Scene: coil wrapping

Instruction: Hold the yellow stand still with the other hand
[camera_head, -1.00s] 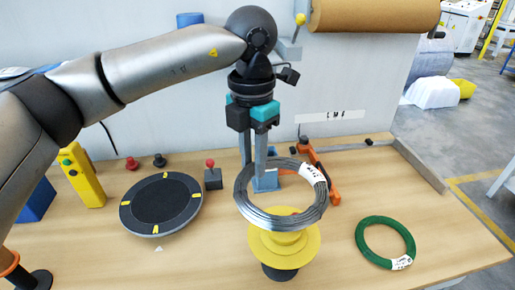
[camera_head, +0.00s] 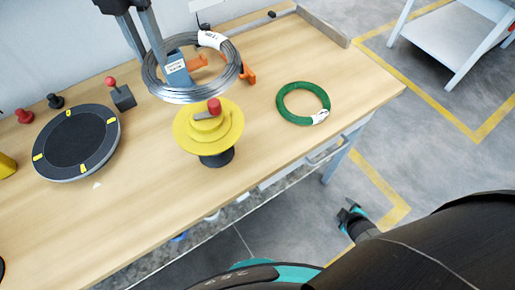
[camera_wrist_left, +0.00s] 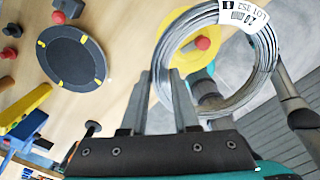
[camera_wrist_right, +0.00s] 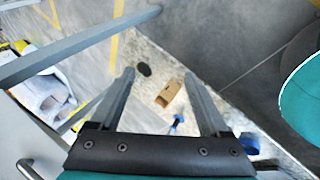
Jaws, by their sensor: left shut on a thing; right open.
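My left gripper (camera_head: 146,45) is shut on the grey wire coil (camera_head: 155,88), which has a white label. The coil is held above and slightly behind the yellow stand (camera_head: 228,132), apart from it. The yellow stand has a stepped round top with a red knob and a dark base on the table. In the left wrist view the left fingers (camera_wrist_left: 154,70) meet the coil (camera_wrist_left: 273,65), and the yellow stand (camera_wrist_left: 175,50) shows through its ring. My right gripper (camera_wrist_right: 158,75) is open and empty. It is off the table's front edge, over the floor.
The wooden table (camera_head: 120,215) has a green coil (camera_head: 280,107) at right and a black round disc (camera_head: 75,145) at left. An orange clamp (camera_head: 247,76) and small knobs stand behind. The table's front edge and leg (camera_head: 342,160) lie between the right gripper and the stand.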

